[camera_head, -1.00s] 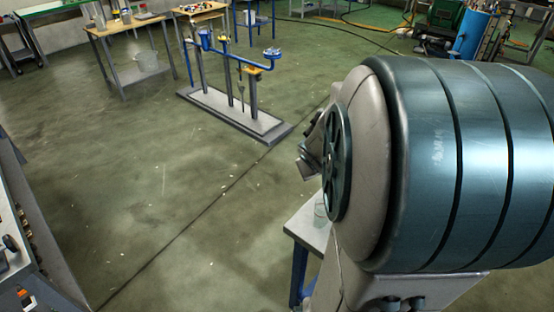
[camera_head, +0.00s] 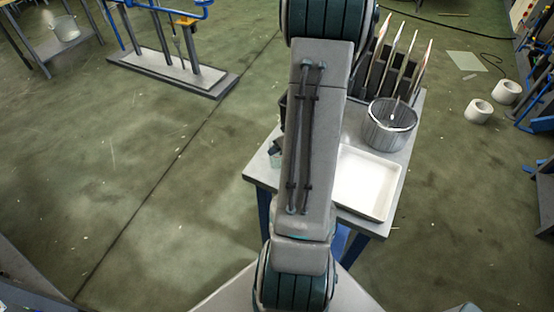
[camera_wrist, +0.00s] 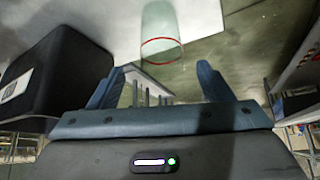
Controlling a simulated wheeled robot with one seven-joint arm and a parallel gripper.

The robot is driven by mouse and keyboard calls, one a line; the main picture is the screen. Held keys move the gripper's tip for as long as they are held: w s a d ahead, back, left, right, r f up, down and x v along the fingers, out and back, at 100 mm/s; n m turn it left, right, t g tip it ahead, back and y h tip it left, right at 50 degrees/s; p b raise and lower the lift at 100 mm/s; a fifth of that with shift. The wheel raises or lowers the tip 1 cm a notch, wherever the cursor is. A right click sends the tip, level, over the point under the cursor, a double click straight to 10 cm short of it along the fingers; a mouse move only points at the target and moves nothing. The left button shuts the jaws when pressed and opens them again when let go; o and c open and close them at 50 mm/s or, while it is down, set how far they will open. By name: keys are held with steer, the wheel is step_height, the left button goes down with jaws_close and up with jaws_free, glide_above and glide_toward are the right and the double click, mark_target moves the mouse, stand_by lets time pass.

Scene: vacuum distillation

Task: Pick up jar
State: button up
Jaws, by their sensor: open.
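The jar (camera_wrist: 160,22) is clear glass with a red line around one end. In the wrist view it is at the top centre, at the edge of a pale table surface. My gripper (camera_wrist: 162,70) is open, with its two blue fingers spread and nothing between them. The jar is just beyond the fingertips, roughly centred on the gap and apart from both fingers. In the head view, my arm covers the gripper and most of the jar's surroundings; I cannot clearly make out the jar there.
The small table (camera_head: 262,171) carries a white tray (camera_head: 365,184), a ribbed metal pot (camera_head: 388,125) and a rack of upright plates (camera_head: 395,70). A black box with a white label (camera_wrist: 60,75) stands left of the jar in the wrist view.

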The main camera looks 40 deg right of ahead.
steer(key=b+x, duration=0.2)
steer(key=x, duration=0.5)
steer(key=shift+w+a+r, duration=0.1)
steer(key=c, duration=1.1)
